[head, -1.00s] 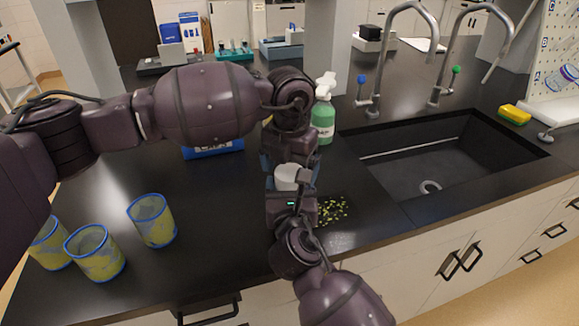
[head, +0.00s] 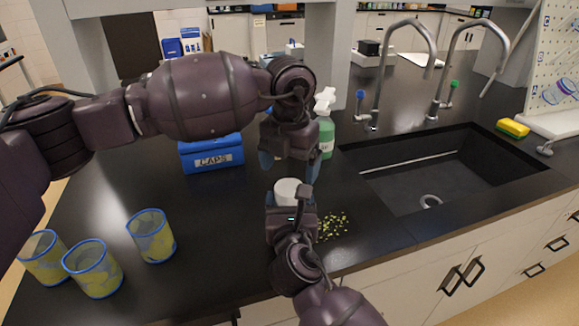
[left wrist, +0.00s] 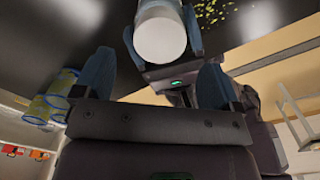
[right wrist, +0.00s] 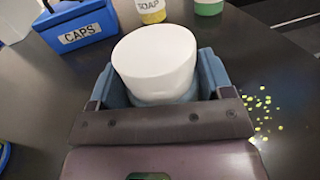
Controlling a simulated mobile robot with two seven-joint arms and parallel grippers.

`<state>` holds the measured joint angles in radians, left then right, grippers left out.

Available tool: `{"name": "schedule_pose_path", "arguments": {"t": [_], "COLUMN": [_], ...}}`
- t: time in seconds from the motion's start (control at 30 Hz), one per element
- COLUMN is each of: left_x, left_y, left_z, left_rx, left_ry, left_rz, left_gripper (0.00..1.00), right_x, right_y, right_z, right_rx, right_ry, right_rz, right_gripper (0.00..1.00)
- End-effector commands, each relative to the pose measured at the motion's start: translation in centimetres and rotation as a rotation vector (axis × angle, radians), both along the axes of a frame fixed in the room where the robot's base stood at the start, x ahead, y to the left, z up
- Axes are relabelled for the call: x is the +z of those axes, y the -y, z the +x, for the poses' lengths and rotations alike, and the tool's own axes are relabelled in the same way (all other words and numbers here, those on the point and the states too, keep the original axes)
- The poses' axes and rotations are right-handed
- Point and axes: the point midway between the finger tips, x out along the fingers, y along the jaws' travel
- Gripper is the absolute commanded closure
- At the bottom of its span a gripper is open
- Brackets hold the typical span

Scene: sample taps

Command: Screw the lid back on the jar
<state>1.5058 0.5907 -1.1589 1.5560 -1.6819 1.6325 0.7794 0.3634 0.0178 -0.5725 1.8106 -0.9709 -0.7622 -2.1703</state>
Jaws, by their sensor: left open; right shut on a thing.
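The white lid (head: 288,188) sits level on top of the jar; it also shows in the left wrist view (left wrist: 160,38) and the right wrist view (right wrist: 155,55). I cannot tell how tightly it is seated. Only a pale strip of the jar (right wrist: 163,98) shows under the lid, between my right gripper's fingers. My right gripper (head: 290,208) is shut on the jar near the counter's front. My left gripper (head: 288,164) is open and empty just above the lid, its fingers pointing down and apart from it.
Yellow-green pellets (head: 333,226) lie right of the jar. A blue CAPS bin (head: 212,155) and a green bottle (head: 326,135) stand behind. Several blue-rimmed cups (head: 152,237) stand at left. The sink (head: 440,175) is at right. The counter between cups and jar is clear.

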Motion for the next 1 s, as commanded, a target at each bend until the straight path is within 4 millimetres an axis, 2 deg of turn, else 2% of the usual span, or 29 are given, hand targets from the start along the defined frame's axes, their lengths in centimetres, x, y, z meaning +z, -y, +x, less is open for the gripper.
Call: {"name": "schedule_pose_path", "arguments": {"t": [0.07,0.3,0.57,0.77,1.0], "left_x": [0.4,3.4,3.5,2.5,-0.7], "left_y": [0.0,0.0,0.0,0.0,0.0], "left_z": [0.0,0.0,0.0,0.0,0.0], "left_rx": [0.000,0.000,0.000,0.000,0.000], "left_ry": [0.001,0.003,0.000,-0.001,-0.002], "left_rz": [0.000,0.001,0.001,0.003,0.002], "left_gripper": [0.10,0.10,0.10,0.10,0.10], "right_x": [0.1,0.1,0.1,0.1,0.1], "right_y": [0.0,0.0,0.0,0.0,0.0], "right_z": [0.0,0.0,0.0,0.0,0.0], "right_rx": [0.000,0.000,0.000,0.000,0.000], "right_ry": [0.002,0.002,0.002,0.002,0.002], "right_rz": [0.000,0.000,0.000,0.000,0.000], "right_gripper": [0.93,0.93,0.93,0.93,0.93]}}
